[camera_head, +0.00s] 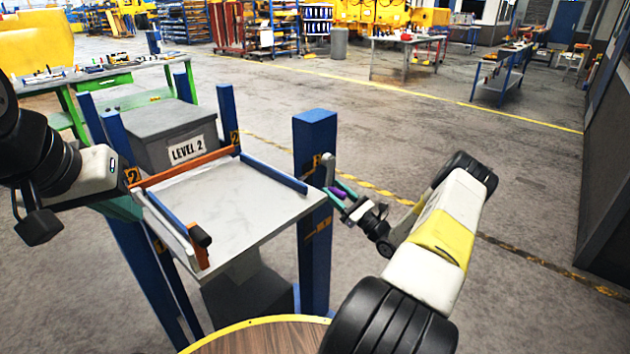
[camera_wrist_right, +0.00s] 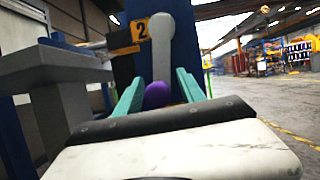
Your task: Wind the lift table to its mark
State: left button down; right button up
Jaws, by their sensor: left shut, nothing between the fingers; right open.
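The lift table's pale top (camera_head: 235,205) sits between blue posts, with an orange bar along its back edge and blue rails at its sides. Orange marks numbered 2 (camera_head: 133,175) are on the posts; one shows in the right wrist view (camera_wrist_right: 140,30). A grey crank arm (camera_wrist_right: 162,48) on the right front post (camera_head: 315,135) ends in a purple knob (camera_wrist_right: 158,95). My right gripper (camera_head: 342,192) is open, its teal fingers on either side of the knob; contact is unclear. My left gripper (camera_head: 122,208) is shut and empty by the table's left side, its fingertips partly hidden.
A grey block with a LEVEL 2 sign (camera_head: 187,149) stands behind the lift table. A round wooden top with a yellow rim (camera_head: 262,338) is close in front. A green-legged bench (camera_head: 90,80) is at back left. The floor to the right is open.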

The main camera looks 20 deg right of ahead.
jog(key=shift+w+a+r, duration=0.25)
jog(key=shift+w+a, duration=0.05)
jog(key=shift+w, duration=0.15)
jog(key=shift+c, duration=0.2)
grip_shut()
jog(key=shift+s+a+f, duration=0.1)
jog(key=shift+a+f, duration=0.05)
dwell(0.9)
